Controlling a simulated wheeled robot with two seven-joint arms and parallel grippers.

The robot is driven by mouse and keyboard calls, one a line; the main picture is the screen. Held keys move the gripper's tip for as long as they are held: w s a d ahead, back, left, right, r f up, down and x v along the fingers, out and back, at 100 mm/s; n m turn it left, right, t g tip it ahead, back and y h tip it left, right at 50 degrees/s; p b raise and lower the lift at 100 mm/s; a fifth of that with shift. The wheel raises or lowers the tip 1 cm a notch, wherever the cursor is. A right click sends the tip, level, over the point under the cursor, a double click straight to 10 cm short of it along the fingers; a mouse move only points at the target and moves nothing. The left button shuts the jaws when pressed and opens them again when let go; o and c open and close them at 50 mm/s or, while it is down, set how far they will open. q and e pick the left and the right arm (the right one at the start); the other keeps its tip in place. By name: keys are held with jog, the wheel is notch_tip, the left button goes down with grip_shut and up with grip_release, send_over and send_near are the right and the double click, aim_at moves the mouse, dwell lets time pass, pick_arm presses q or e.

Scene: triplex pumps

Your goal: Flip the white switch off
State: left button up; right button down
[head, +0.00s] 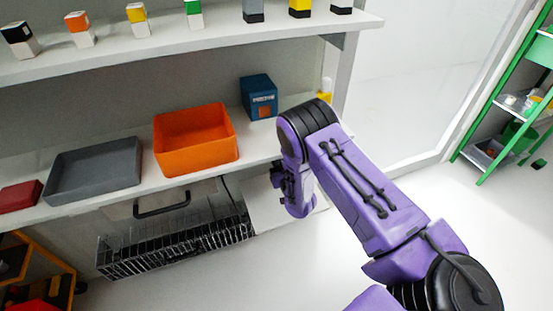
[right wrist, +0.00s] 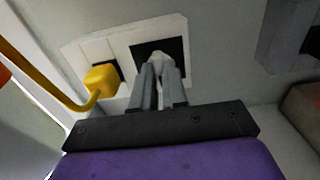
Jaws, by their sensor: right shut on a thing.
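In the right wrist view, a white wall plate (right wrist: 97,50) carries a black square (right wrist: 176,50) on its right part. The white switch (right wrist: 157,60) stands out from this square. My right gripper (right wrist: 159,78) has its grey fingers close together at the switch, shut on it. The fingers hide the switch's lower part, so I cannot tell its position. In the head view my purple right arm reaches to the shelf unit. The switch cannot be made out there. My left gripper is not in view.
A yellow plug (right wrist: 101,78) with a thick cord sits on the plate, just left of the fingers. On the shelf are an orange bin (head: 195,140), a grey tray (head: 95,170) and a blue box (head: 259,97). A black wire basket (head: 175,250) is below.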

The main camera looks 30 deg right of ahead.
jog(key=shift+s+f, duration=0.1)
dwell(0.4)
jog(key=c, duration=1.2)
grip_release()
jog(key=shift+o, duration=0.2)
jog(key=v, duration=1)
jog(key=shift+s+p, duration=0.25)
jog(key=shift+p, duration=0.2)
